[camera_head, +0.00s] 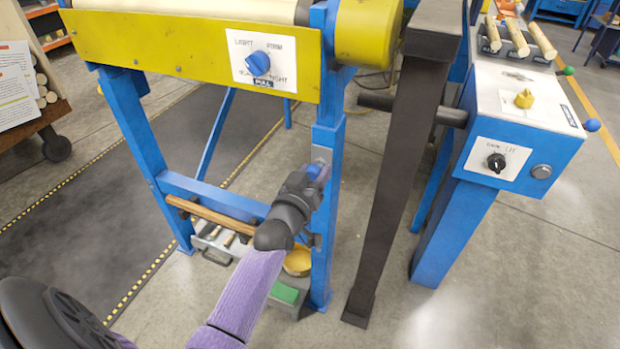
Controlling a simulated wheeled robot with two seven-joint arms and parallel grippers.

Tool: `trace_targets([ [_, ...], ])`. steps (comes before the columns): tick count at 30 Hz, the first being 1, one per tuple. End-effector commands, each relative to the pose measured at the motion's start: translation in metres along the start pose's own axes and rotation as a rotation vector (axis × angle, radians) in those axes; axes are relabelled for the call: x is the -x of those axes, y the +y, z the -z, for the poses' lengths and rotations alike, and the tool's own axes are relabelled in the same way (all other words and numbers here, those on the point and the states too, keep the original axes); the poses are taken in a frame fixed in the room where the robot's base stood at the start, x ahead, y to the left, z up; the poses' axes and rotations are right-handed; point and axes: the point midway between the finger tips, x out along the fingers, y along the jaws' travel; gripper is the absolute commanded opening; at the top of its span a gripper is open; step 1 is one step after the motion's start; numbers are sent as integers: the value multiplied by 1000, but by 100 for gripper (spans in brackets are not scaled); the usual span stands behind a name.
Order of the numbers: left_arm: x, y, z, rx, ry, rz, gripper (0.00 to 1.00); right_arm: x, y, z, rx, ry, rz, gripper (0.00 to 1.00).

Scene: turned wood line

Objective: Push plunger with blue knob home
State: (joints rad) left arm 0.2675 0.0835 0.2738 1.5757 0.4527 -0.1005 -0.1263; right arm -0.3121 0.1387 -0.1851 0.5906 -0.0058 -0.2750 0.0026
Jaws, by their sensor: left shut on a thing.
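My left gripper (316,174) reaches up from below to the blue front post (327,140) of the yellow-sided conveyor. It is shut on a small blue piece at the post, just under a grey plate (321,154). The fingers hide most of this piece, so I cannot tell its full shape or how far it stands out. Another blue ball knob (591,125) sticks out from the right side of the blue box at the right, apart from my gripper. My right gripper is not in view.
A blue dial (258,63) sits on a white label on the yellow panel (190,50). A dark slanted post (405,160) stands right of the gripper. The blue box (520,125) carries a yellow knob (524,98) and a black dial (496,162). A tray with a wooden-handled tool lies below.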

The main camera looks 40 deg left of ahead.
Motion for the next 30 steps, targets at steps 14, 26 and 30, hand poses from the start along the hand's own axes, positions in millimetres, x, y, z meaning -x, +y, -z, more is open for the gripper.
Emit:
trace_targets([
  [14, 0, 0, 2, -1, 3, -1, 86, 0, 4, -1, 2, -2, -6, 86],
  [26, 47, 2, 8, -2, 3, -1, 86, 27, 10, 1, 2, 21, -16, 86],
  [30, 78, 2, 6, -2, 1, -2, 86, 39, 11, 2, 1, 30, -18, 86],
])
